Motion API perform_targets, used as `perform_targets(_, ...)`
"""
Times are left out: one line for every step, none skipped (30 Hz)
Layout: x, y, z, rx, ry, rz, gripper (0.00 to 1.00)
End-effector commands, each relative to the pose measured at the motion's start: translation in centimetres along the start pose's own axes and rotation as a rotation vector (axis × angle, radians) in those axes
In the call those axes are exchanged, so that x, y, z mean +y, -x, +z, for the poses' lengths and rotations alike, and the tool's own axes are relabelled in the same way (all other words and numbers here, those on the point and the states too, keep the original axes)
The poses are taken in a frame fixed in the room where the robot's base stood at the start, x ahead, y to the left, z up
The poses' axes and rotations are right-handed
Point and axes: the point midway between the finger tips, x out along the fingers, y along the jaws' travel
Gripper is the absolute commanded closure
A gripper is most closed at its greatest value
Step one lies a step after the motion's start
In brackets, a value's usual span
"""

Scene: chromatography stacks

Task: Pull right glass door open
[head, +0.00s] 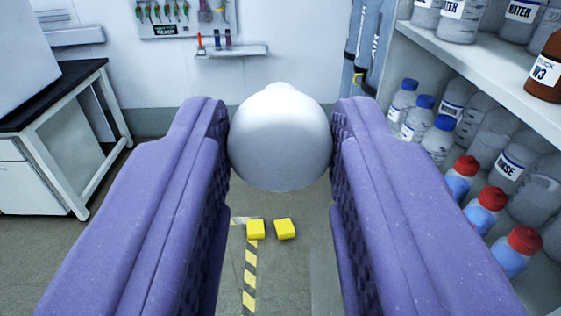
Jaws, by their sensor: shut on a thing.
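My gripper (280,140) has two purple padded fingers that reach in from the lower left and lower right. It is shut on a white rounded knob (279,135), with a finger pad against each side. The knob hides what lies straight behind it. I cannot make out a glass pane or a door frame with certainty, so I cannot tell how far any door stands open or whether the knob belongs to it.
Shelves (480,75) with several bottles stand close on the right. A dark-topped bench (50,90) is at the left. Two yellow blocks (270,229) and striped tape (250,275) are on the floor below. A wall rack (232,50) hangs at the back.

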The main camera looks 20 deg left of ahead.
Motion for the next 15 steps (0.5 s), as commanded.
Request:
perform_targets(0.06, 0.05, -0.16, 0.002, 0.004, -0.001, 1.0)
perform_targets(0.06, 0.06, -0.16, 0.002, 0.004, -0.001, 1.0)
perform_targets(0.07, 0.06, -0.17, 0.002, 0.004, -0.002, 1.0)
perform_targets(0.07, 0.07, -0.17, 0.002, 0.004, -0.002, 1.0)
perform_targets(0.07, 0.07, -0.17, 0.002, 0.004, -0.002, 1.0)
perform_targets(0.07, 0.07, -0.18, 0.002, 0.004, -0.002, 1.0)
perform_targets(0.07, 0.07, -0.18, 0.002, 0.005, -0.002, 1.0)
perform_targets(0.07, 0.06, -0.19, 0.002, 0.005, -0.002, 1.0)
perform_targets(0.08, 0.06, -0.19, 0.002, 0.005, -0.002, 1.0)
perform_targets(0.08, 0.06, -0.19, 0.002, 0.005, -0.002, 1.0)
perform_targets(0.08, 0.06, -0.19, 0.003, 0.005, -0.002, 1.0)
perform_targets(0.08, 0.05, -0.19, 0.003, 0.005, -0.002, 1.0)
perform_targets(0.08, 0.06, -0.2, 0.003, 0.005, -0.001, 0.6)
perform_targets(0.08, 0.05, -0.2, 0.003, 0.005, -0.001, 0.53)
perform_targets(0.08, 0.05, -0.18, 0.002, 0.005, -0.001, 0.44)
